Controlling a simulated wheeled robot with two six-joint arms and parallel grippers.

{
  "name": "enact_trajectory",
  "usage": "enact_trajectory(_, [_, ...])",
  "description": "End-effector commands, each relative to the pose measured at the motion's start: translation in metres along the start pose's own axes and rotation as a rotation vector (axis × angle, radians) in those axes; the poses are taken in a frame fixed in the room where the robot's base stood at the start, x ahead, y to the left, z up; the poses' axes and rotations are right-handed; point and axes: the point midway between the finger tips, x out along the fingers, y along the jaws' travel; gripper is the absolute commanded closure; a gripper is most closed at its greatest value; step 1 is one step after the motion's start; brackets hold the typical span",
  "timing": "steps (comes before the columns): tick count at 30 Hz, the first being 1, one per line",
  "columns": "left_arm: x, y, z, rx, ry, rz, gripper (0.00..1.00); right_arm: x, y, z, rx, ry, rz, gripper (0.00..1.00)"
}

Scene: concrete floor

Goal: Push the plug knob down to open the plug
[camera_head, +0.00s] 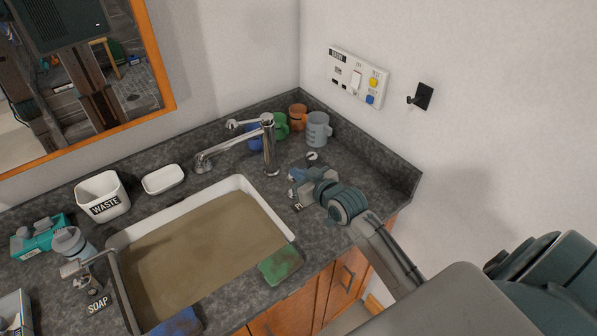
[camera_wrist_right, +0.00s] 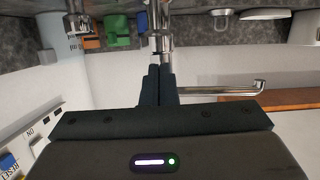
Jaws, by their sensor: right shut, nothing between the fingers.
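My right gripper (camera_head: 294,176) reaches in from the right, low over the counter between the sink and the right wall. Its fingers are shut and empty; they also show together in the right wrist view (camera_wrist_right: 161,72). A label starting "PL" (camera_head: 299,207) lies on the counter just in front of the gripper. A small chrome knob (camera_head: 312,156) shows just behind the gripper. A bit of metal (camera_head: 291,194) shows beneath the fingertips; I cannot tell which part is the plug knob or whether the fingers touch it. The sink (camera_head: 268,203) holds murky brown water. My left gripper is out of view.
The chrome tap (camera_head: 269,145) stands behind the gripper. A grey measuring cup (camera_head: 317,130), green mug (camera_head: 281,126) and orange mug (camera_head: 298,117) stand in the back corner. A green sponge (camera_head: 281,264) lies at the sink's front edge. A switch panel (camera_head: 357,77) is on the right wall.

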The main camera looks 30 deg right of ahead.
Motion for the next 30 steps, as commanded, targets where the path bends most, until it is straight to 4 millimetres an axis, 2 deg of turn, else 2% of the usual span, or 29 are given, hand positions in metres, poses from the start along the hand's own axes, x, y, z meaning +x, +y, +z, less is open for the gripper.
enact_trajectory(13, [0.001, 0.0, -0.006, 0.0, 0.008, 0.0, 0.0, 0.001, 0.0, 0.006, 0.0, 0.0, 0.0, 1.0])
enact_trajectory(21, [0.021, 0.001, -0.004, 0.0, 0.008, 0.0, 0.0, 0.01, -0.001, 0.036, 0.002, -0.002, -0.001, 1.0])
enact_trajectory(30, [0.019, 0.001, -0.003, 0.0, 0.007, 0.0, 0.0, 0.01, -0.001, 0.036, 0.001, -0.004, -0.001, 1.0])
